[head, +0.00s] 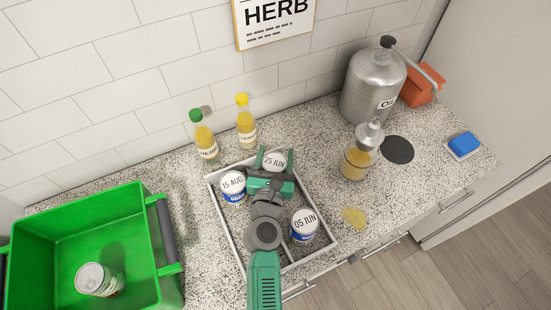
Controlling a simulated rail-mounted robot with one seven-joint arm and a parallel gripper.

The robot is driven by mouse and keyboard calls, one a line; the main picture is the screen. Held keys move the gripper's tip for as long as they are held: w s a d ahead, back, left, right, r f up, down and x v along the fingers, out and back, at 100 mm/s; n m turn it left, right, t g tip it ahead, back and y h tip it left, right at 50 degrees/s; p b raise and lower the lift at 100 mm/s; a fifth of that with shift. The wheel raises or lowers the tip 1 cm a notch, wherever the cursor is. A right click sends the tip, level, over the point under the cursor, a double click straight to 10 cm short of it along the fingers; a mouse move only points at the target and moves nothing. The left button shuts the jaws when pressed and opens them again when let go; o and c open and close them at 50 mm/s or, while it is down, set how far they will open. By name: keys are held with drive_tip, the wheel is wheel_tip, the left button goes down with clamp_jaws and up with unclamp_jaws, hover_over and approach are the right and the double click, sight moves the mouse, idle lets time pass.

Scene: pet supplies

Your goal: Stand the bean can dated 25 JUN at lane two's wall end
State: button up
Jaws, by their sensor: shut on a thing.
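The bean can dated 25 JUN (275,159) has a white lid and is upright in the head view, at the wall end of the tray's middle part. My gripper (271,166) is shut on this can from the front, a jaw on each side; the gripper and arm hide its lower body. I cannot tell whether it touches the tray floor. The white-rimmed tray (222,210) has lanes, and my arm covers much of the middle. The 15 AUG can (233,186) stands at the wall end on the left. The 05 JUN can (304,225) stands nearer the front on the right.
A green-capped bottle (204,138) and a yellow-capped bottle (245,122) stand close behind the tray. A glass dispenser (358,160), a yellow spill (354,217) and a metal oil can (372,88) are right.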

drive_tip(key=shift+f, duration=0.15)
drive_tip(key=o, duration=1.2)
drive_tip(key=shift+r, duration=0.4)
drive_tip(key=s+a, duration=0.1)
drive_tip(key=s, duration=0.6)
drive_tip(key=shift+s+f+p, duration=0.15)
drive_tip(key=shift+s+p, duration=0.05)
drive_tip(key=shift+p, duration=0.2)
drive_tip(key=shift+a, duration=0.1)
